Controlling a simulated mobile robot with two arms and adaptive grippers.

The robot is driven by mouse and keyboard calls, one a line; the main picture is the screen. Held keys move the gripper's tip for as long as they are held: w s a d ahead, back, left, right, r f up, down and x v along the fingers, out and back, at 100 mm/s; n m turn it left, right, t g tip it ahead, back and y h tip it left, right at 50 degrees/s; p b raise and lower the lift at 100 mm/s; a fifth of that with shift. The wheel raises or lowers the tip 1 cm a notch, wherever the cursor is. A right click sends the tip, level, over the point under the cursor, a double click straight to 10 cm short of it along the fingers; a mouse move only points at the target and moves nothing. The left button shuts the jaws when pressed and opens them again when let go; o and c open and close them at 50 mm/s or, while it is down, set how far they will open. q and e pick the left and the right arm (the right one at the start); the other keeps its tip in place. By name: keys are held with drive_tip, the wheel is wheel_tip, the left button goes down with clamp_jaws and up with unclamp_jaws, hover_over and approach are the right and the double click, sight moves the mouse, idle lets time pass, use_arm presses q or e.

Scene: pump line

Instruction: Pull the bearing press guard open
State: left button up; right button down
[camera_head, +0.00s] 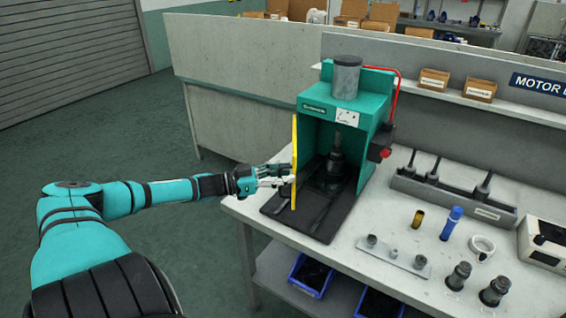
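The bearing press (364,119) is a teal housing with a grey cylinder on top, on a dark base plate at the bench's left end. Its guard (294,150) is a narrow yellow-edged panel, seen nearly edge-on at the left of the press front. The press opening to its right shows uncovered, with a dark tool and fixture inside. My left gripper (277,176) reaches in from the left, its fingertips at the guard's lower half. Whether the fingers grip the guard or only touch it is unclear. My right gripper is not in view.
On the bench (345,258) right of the press are a grey rack with upright tools (453,193), a blue cylinder (451,223), a brass piece (418,218), and a plate with small parts (393,256). Blue bins (311,275) sit below. The floor left of the bench is clear.

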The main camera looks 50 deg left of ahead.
use_arm(q)
drive_tip(key=shift+s+a, duration=0.2)
drive_tip(key=v, duration=1.1)
drive_tip(key=shift+s, duration=0.3)
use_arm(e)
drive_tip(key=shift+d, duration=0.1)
use_arm(q)
drive_tip(key=shift+a, duration=0.1)
